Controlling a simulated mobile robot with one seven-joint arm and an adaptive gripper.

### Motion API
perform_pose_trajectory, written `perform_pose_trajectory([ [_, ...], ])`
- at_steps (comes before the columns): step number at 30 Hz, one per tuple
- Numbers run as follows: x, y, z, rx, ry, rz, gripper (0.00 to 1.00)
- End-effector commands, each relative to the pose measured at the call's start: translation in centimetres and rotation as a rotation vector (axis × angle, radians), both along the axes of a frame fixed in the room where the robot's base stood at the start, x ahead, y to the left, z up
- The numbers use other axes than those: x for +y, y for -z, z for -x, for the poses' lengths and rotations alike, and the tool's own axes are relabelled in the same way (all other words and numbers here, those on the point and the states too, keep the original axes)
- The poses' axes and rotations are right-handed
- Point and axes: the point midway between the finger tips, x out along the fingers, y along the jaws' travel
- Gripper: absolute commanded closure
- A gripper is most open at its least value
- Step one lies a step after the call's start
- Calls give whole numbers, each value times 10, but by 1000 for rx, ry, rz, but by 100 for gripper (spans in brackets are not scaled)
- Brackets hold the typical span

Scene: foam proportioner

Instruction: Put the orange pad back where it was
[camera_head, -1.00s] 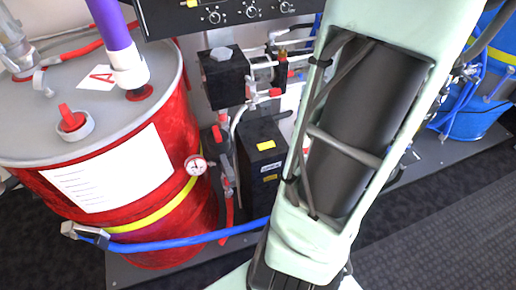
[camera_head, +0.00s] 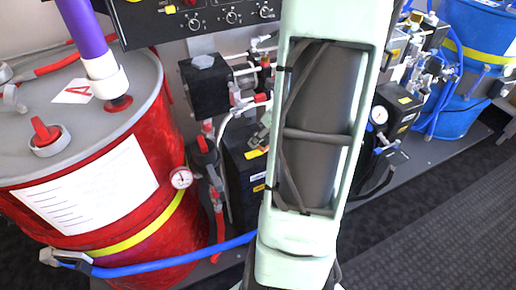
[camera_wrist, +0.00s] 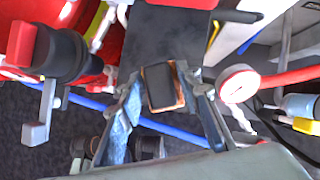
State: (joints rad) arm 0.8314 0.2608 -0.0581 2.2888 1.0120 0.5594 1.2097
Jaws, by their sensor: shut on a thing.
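In the wrist view, my gripper (camera_wrist: 163,92) is shut on a small block-like pad, the orange pad (camera_wrist: 163,86). The pad shows a dark grey face with an orange-brown rim, and sits between the two fingertips. A black box-like housing (camera_wrist: 165,40) lies just beyond the pad; I cannot tell whether they touch. In the head view my own arm hides the pad and most of the gripper. The black housing with a yellow label also shows there (camera_head: 240,178), left of my arm.
A red drum (camera_head: 120,150) stands at the left, with a blue hose (camera_head: 170,266) across its front. A blue drum (camera_head: 480,55) is at the back right. Black pump blocks, valves and gauges crowd both sides of my arm. The dark floor at right is clear.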

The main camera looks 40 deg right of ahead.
Motion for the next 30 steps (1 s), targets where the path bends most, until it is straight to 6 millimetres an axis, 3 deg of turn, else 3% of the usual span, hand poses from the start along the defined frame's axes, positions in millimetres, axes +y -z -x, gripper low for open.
perform_pose_trajectory([
  [5,2,9,-7,-1,0,-1,91],
  [12,3,43,-10,0,3,-1,91],
  [25,3,48,-11,0,0,1,91],
  [26,3,47,-11,-1,1,1,65],
  [30,3,46,-11,0,0,1,51],
])
